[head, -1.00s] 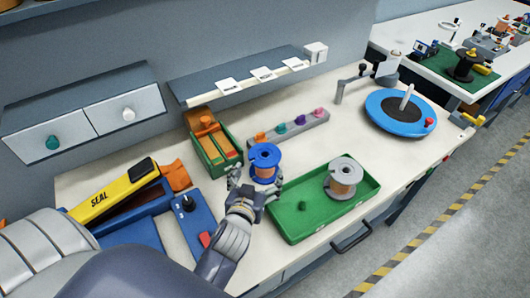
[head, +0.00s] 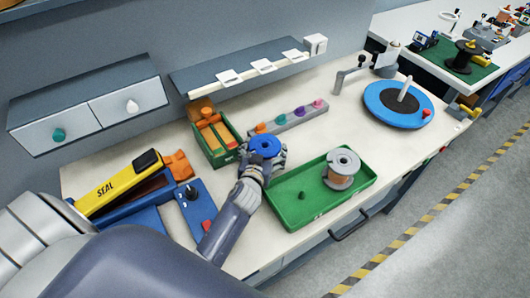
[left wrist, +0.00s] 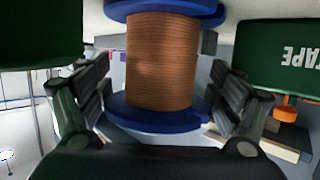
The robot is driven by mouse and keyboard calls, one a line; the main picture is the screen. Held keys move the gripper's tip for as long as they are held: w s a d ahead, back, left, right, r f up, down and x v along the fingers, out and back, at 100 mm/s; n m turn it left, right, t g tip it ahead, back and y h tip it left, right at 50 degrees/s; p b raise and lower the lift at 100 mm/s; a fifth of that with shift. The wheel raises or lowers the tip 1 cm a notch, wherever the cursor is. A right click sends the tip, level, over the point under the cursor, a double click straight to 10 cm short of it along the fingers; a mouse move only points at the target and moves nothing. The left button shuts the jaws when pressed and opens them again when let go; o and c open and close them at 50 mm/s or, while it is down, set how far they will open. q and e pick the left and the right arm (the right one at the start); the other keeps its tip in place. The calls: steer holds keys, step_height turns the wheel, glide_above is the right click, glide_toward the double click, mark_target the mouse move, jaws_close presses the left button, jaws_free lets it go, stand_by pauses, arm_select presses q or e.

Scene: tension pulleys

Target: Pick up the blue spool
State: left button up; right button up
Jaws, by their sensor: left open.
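The blue spool (head: 265,146) stands upright on the table in the head view, left of the green tray. In the left wrist view the spool (left wrist: 162,60) fills the middle, with blue flanges above and below a copper-coloured winding. My left gripper (head: 262,163) is at the spool, its fingers around it and partly hidden in the head view. In the left wrist view the left gripper (left wrist: 160,105) is open, with one finger on each side of the winding and gaps visible. My right gripper is not in view.
The green tray (head: 300,222) holds a grey spool (head: 342,168) right of my gripper. A green tape box (head: 214,138) stands behind left, and a rack of coloured knobs (head: 288,119) behind. A blue turntable (head: 398,104) is farther right.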

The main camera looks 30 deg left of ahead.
arm_select(q)
steer(key=shift+s+d+r, duration=0.1)
steer(key=c, duration=0.9)
steer(key=shift+r, duration=0.1)
steer(key=c, duration=0.4)
step_height(320, 180, up, 10)
